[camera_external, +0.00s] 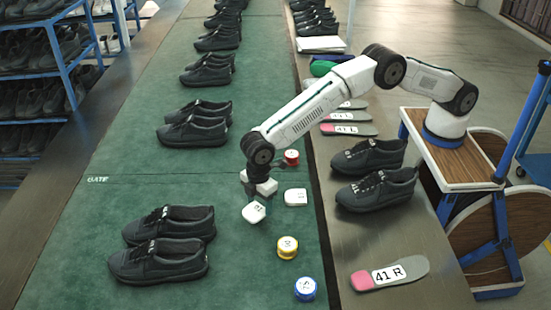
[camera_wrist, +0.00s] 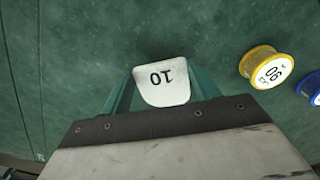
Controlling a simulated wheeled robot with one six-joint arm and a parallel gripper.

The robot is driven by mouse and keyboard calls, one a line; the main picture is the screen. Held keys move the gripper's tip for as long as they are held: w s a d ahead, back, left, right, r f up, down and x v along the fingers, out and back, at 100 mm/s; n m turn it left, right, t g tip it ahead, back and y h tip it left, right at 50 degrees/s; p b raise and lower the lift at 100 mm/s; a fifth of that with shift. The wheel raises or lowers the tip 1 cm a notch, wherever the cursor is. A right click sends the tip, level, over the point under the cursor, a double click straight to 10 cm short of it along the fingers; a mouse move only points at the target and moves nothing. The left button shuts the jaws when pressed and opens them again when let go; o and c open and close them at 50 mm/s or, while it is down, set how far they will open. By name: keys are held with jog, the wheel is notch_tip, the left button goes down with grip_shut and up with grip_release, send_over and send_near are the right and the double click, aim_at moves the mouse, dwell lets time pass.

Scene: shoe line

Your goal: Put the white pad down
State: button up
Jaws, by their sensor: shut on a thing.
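A white pad (camera_external: 254,212) is held by my gripper (camera_external: 258,197) over the green belt. In the wrist view the same white pad (camera_wrist: 164,82) sits between the two green fingers of my gripper (camera_wrist: 164,90) and shows the mark "10". Whether the pad touches the belt I cannot tell. A second white pad (camera_external: 296,197) lies on the belt just right of my gripper.
A yellow spool (camera_external: 287,247), a blue spool (camera_external: 305,288) and a red spool (camera_external: 291,157) stand along the belt's right side. Pairs of black shoes (camera_external: 160,262) stand on the green belt (camera_external: 110,170). A grey insole (camera_external: 390,273) lies on the side table.

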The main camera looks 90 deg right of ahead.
aim_at(258, 207)
jog(key=shift+w+f, duration=0.1)
jog(key=shift+w, duration=0.1)
jog(key=shift+f, duration=1.7)
jog(key=shift+f, duration=0.1)
jog(key=o, duration=1)
notch_tip(258, 207, up, 12)
jog(key=shift+r, duration=0.1)
jog(key=shift+r, duration=0.1)
